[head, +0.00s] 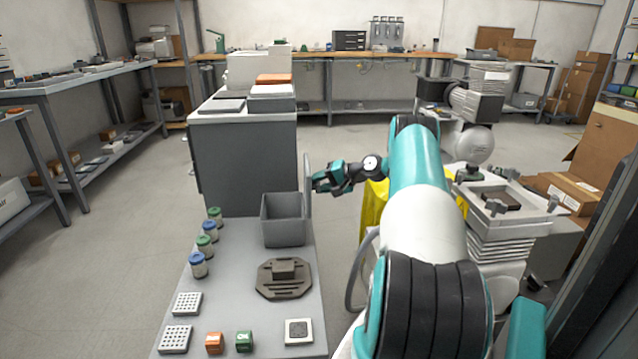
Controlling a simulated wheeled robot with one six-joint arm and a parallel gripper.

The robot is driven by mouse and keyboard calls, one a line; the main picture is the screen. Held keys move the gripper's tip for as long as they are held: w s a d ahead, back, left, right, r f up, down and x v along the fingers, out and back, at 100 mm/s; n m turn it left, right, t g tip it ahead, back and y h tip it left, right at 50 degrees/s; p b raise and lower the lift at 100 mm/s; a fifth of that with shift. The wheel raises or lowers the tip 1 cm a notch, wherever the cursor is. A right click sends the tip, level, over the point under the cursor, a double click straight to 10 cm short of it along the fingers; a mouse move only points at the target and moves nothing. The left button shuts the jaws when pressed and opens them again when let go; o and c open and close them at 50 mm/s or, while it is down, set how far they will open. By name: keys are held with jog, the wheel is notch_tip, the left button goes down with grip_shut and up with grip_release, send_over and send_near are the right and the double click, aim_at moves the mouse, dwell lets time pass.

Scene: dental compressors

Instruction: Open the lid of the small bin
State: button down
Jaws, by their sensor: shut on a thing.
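The small grey bin (284,227) stands at the far end of the light grey bench. Its top is open and its dark inside shows. The lid (307,174) is a thin grey panel standing about upright above the bin's right side, seen nearly edge-on. My gripper (316,182) is just right of the lid and shut on it, reaching in from the right. The exact contact of the fingertips is small and partly hidden by the lid.
Several jars with green and blue tops (206,240) stand left of the bin. A dark brown fixture (284,278) sits in front of it. White perforated blocks (188,304) and small orange and green blocks (244,341) lie nearer. A grey cabinet (244,160) stands behind.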

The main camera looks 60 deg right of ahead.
jog(key=shift+s+a+f, duration=0.1)
jog(key=shift+s+f, duration=0.05)
jog(key=shift+f, duration=0.65)
jog(key=c, duration=0.8)
grip_release()
jog(key=shift+o, duration=0.2)
jog(key=p+v, duration=0.1)
jog(key=v, duration=1.1)
jog(key=shift+r+p, duration=0.35)
jog(key=shift+p, duration=0.05)
jog(key=shift+w, duration=0.2)
